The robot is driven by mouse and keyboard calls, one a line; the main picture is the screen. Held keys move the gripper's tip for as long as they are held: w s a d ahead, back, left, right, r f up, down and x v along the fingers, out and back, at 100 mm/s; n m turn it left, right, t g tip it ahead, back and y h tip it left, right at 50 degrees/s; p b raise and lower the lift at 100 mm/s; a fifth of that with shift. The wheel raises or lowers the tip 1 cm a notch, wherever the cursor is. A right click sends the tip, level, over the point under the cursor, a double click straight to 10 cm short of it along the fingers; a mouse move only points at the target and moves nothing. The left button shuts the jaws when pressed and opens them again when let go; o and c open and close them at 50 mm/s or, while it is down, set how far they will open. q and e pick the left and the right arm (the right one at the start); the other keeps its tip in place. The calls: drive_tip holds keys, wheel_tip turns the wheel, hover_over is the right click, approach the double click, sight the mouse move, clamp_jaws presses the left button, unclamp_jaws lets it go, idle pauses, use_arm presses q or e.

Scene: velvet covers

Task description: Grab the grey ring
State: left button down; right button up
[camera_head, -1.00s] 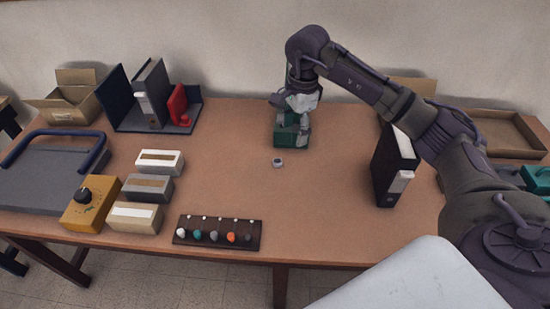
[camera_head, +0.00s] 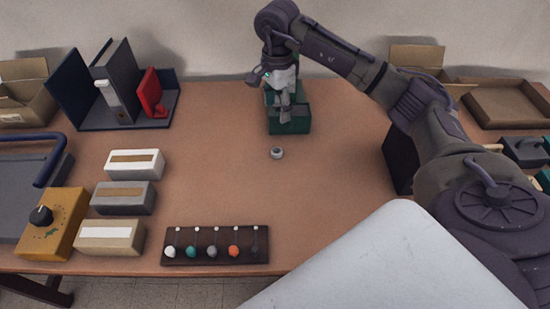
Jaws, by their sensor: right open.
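The small grey ring (camera_head: 277,153) lies on the bare brown table top near the middle, with a dark opening facing up. My right gripper (camera_head: 286,116) is open and points down just behind the ring, in front of a dark green box-like object (camera_head: 297,126). It is apart from the ring, and its height above the table is hard to judge. The ring is in full view, while the gripper covers part of the green object. My left gripper is not in view.
A dark rack with several coloured knobs (camera_head: 215,255) lies at the front edge. Three small boxes (camera_head: 123,197) and a yellow box with a black knob (camera_head: 50,226) stand at left. A black binder (camera_head: 399,160) stands at right, partly behind my arm. The table around the ring is clear.

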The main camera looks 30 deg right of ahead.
drive_tip(key=f, duration=0.2)
hover_over(277, 151)
drive_tip(key=f, duration=0.7)
drive_tip(key=shift+w+d+p, duration=0.1)
drive_tip(key=shift+w+p, duration=0.1)
drive_tip(key=shift+p, duration=0.1)
drive_tip(key=shift+f, duration=0.55)
wheel_tip(277, 151, down, 5)
drive_tip(key=shift+s+p, duration=0.1)
drive_tip(key=shift+p, duration=0.65)
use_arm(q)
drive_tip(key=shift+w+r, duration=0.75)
use_arm(e)
drive_tip(key=c, duration=0.9)
